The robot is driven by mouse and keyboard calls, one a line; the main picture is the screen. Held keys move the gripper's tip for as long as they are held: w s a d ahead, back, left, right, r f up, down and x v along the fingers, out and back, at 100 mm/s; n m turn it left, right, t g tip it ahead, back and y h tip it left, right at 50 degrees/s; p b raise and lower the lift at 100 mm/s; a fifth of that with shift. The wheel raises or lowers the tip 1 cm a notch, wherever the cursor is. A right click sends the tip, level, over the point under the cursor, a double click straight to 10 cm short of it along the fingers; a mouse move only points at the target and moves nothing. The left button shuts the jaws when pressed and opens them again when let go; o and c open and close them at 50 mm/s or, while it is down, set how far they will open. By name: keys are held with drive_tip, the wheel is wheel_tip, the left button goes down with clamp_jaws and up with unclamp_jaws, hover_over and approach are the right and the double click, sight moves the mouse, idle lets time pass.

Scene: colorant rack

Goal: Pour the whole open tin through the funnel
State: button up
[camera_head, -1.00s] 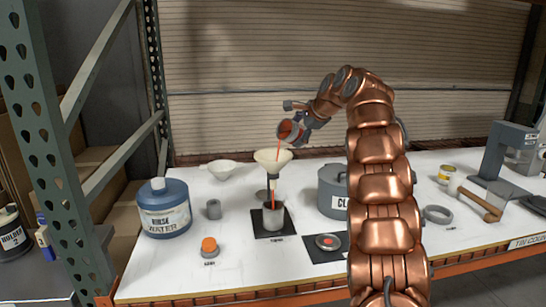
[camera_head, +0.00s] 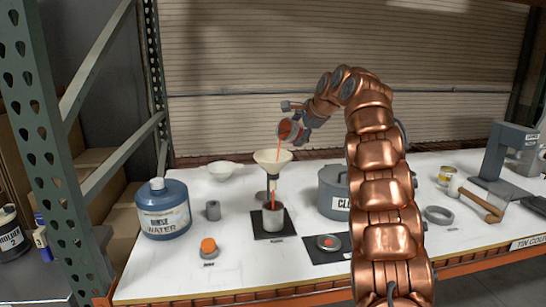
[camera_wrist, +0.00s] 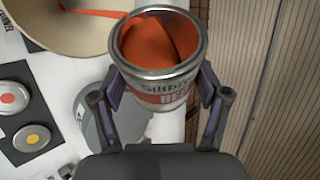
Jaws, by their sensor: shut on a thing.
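My gripper (camera_head: 299,131) is shut on the open tin (camera_head: 287,131) and holds it tilted above the funnel. In the wrist view the tin (camera_wrist: 158,60) sits between the two fingers, with orange-red liquid inside. An orange-red stream runs from its lip into the cream funnel (camera_head: 272,157), which also shows in the wrist view (camera_wrist: 60,28). The funnel is held on a stand above a grey cup (camera_head: 273,218) on a black mat. A thin orange-red stream runs from below the funnel into this cup. The level inside the cup is hidden.
A lidded grey pot (camera_head: 332,190) stands right of the funnel. A white bowl (camera_head: 223,170) is behind.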

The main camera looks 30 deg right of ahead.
sight(286, 132)
drive_tip(key=shift+a+r+n+h+b, duration=0.1)
drive_tip(key=shift+r+n+h+b, duration=0.25)
drive_tip(key=shift+h+b, duration=0.25)
idle(1.2)
drive_tip(key=shift+s+a+f+n+h+b, duration=0.15)
drive_tip(key=shift+a+b, duration=0.2)
drive_tip(key=shift+b, duration=0.5)
drive_tip(key=shift+w+a+f+n+h+b, duration=0.1)
drive_tip(key=shift+a+h+b, duration=0.2)
drive_tip(key=shift+b, duration=0.5)
drive_tip(key=shift+s+a+f+n+h+b, duration=0.15)
drive_tip(key=shift+a+b, duration=0.25)
drive_tip(key=shift+b, duration=0.45)
drive_tip(key=shift+a+r+n+t+h+b, duration=0.35)
drive_tip(key=shift+h+b, duration=0.25)
drive_tip(key=shift+b, duration=0.4)
idle(0.5)
drive_tip(key=shift+a+r+n+t+h+b, duration=0.25)
drive_tip(key=shift+a+r+n+h+b, duration=0.3)
drive_tip(key=shift+h+b, duration=0.5)
idle(1.2)
